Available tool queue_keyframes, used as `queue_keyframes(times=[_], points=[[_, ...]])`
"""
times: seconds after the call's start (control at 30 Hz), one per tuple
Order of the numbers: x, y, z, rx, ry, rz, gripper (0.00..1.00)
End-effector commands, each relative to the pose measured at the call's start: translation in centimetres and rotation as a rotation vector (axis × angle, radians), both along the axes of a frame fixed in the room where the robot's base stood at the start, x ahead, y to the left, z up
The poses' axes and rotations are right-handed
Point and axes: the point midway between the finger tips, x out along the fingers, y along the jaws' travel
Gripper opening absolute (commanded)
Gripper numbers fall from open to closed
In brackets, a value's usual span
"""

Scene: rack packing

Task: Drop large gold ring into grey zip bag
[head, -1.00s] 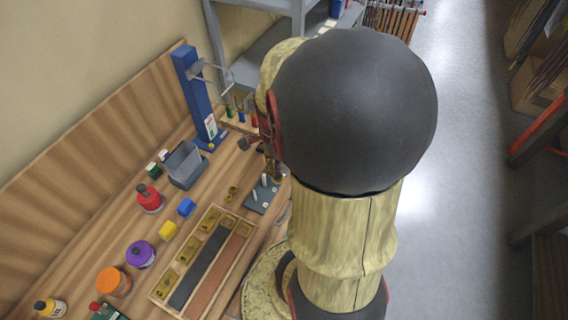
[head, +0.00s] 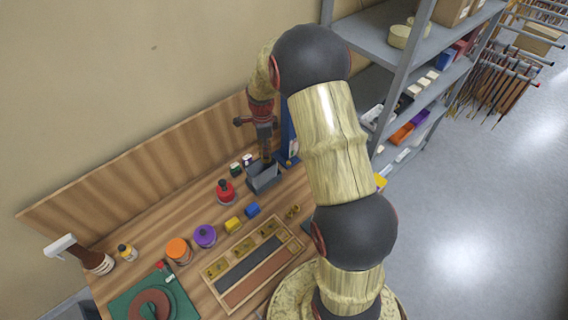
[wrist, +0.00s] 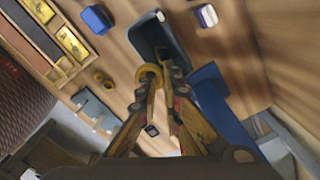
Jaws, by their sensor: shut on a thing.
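The large gold ring (wrist: 150,74) shows in the wrist view between the fingertips of my gripper (wrist: 163,73), which is shut on it. The grey zip bag (wrist: 163,41) lies just beyond the ring in the wrist view. In the head view the bag (head: 264,181) stands on the bench, its dark mouth facing up. My gripper (head: 266,153) points down over the back of the bag there. The ring is too hidden to make out in the head view, and the height between ring and bag is hard to tell.
A blue post (head: 289,140) stands right behind the bag. A wooden sorting tray (head: 296,246) lies in front. Smaller gold rings (wrist: 103,79) lie on the bench.

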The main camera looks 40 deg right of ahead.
Motion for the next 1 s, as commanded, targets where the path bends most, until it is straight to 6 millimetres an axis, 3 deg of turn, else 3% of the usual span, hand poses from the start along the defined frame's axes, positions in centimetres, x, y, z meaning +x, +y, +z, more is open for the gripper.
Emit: queue_keyframes(times=[0.1,0.37,1.0], points=[[2.4,-0.9,1.3,-0.001,-0.003,-0.096,0.00],[2.3,-0.9,1.0,0.000,0.000,-0.186,0.00],[2.2,-0.9,-4.6,0.000,0.000,-0.184,0.00]])
